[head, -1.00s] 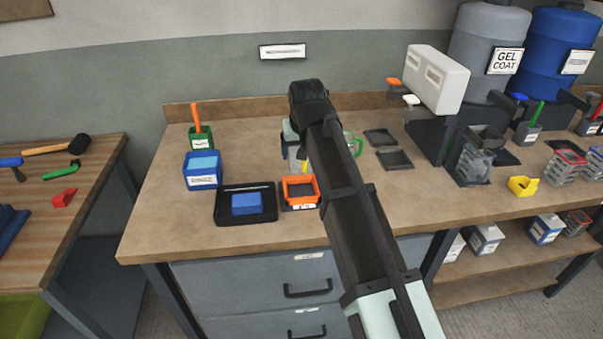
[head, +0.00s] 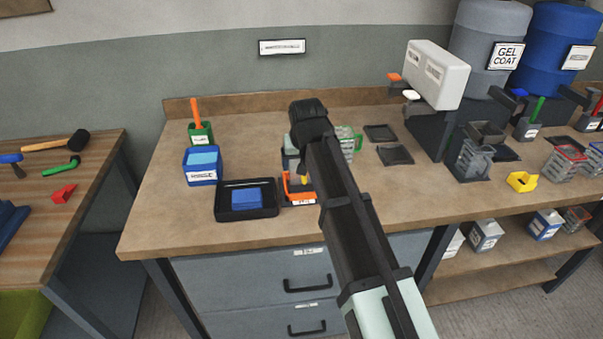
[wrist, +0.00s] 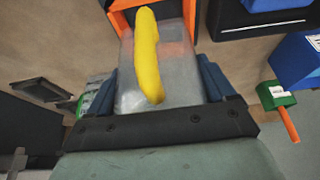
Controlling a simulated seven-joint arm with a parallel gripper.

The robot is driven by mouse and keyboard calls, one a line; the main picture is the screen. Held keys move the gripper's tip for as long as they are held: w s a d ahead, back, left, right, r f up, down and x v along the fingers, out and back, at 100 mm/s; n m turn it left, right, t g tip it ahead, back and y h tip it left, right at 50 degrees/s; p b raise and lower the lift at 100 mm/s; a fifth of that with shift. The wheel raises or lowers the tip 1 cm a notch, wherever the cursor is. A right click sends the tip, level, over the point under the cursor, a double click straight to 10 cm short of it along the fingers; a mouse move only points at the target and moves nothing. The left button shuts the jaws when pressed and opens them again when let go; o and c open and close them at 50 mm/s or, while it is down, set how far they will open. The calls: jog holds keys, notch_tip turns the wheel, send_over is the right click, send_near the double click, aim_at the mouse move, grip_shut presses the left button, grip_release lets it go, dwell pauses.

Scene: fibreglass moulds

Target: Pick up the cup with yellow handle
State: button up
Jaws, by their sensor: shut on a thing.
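The cup is clear and greyish with a yellow handle; its body (wrist: 175,85) and yellow handle (wrist: 147,55) fill the middle of the wrist view. My gripper (wrist: 160,88) is shut on it, one dark blue finger against each side. In the head view the yellow handle (head: 303,180) shows just left of my arm, and my arm hides most of the cup. The cup is in front of the orange-rimmed tray (head: 297,197) in the head view, covering part of it. I cannot tell how high the cup is above the table.
A black tray (head: 233,213) with a blue block (head: 247,198) lies to the left, near a blue container (head: 203,177) and a green holder (head: 200,137). A green-handled cup (head: 347,142) stands right of my arm. Dark flat trays (head: 395,155) lie farther right.

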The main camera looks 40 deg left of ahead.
jog(key=shift+f, duration=2)
jog(key=shift+f, duration=0.2)
jog(key=o, duration=0.9)
jog(key=v, duration=1.3)
jog(key=shift+w+r, duration=0.1)
jog(key=shift+r, duration=0.35)
